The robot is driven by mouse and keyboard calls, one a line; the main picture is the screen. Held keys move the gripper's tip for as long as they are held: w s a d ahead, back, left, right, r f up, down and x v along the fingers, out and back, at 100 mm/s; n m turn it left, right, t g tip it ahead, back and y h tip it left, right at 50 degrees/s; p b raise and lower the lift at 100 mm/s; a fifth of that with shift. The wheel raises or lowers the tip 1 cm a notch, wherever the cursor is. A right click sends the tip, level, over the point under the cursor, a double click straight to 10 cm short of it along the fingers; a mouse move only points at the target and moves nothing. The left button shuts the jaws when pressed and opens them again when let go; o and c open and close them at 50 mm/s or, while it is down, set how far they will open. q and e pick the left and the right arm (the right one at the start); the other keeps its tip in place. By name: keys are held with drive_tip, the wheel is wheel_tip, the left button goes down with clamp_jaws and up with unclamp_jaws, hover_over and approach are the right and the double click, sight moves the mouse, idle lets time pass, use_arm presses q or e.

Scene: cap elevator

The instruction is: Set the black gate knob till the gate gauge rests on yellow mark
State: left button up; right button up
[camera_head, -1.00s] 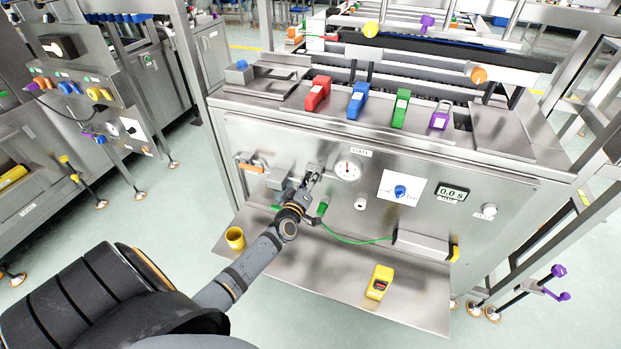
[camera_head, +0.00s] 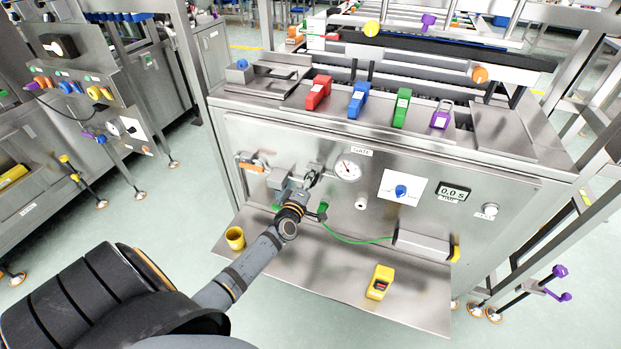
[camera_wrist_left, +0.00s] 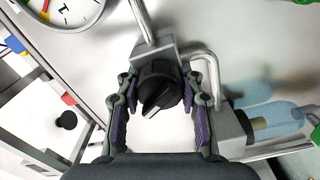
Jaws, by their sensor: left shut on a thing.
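The black gate knob (camera_wrist_left: 158,88) is in the middle of the left wrist view, on a metal block with pipes. My left gripper (camera_wrist_left: 162,84) has its two purple-padded fingers on either side of the knob and is shut on it. In the head view my left gripper (camera_head: 310,180) is at the front panel and hides the knob. The round white gate gauge (camera_head: 347,170) is just right of it, under the GATE label. Its needle points up and left. The gauge (camera_wrist_left: 62,10) is cut off in the wrist view, with a coloured band in part visible. My right gripper is not in view.
A blue knob (camera_head: 401,191) on a white plate and a timer display (camera_head: 452,193) are farther right. A yellow cup (camera_head: 235,238) and a yellow device (camera_head: 379,282) stand on the lower shelf (camera_head: 320,275). A green cable (camera_head: 350,240) runs below the gripper.

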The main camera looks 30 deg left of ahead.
use_arm(q)
drive_tip(key=o, duration=1.2)
drive_tip(key=shift+s+f, duration=0.1)
drive_tip(key=shift+s, duration=0.2)
drive_tip(key=v, duration=1.1)
drive_tip(key=shift+s+d, duration=0.2)
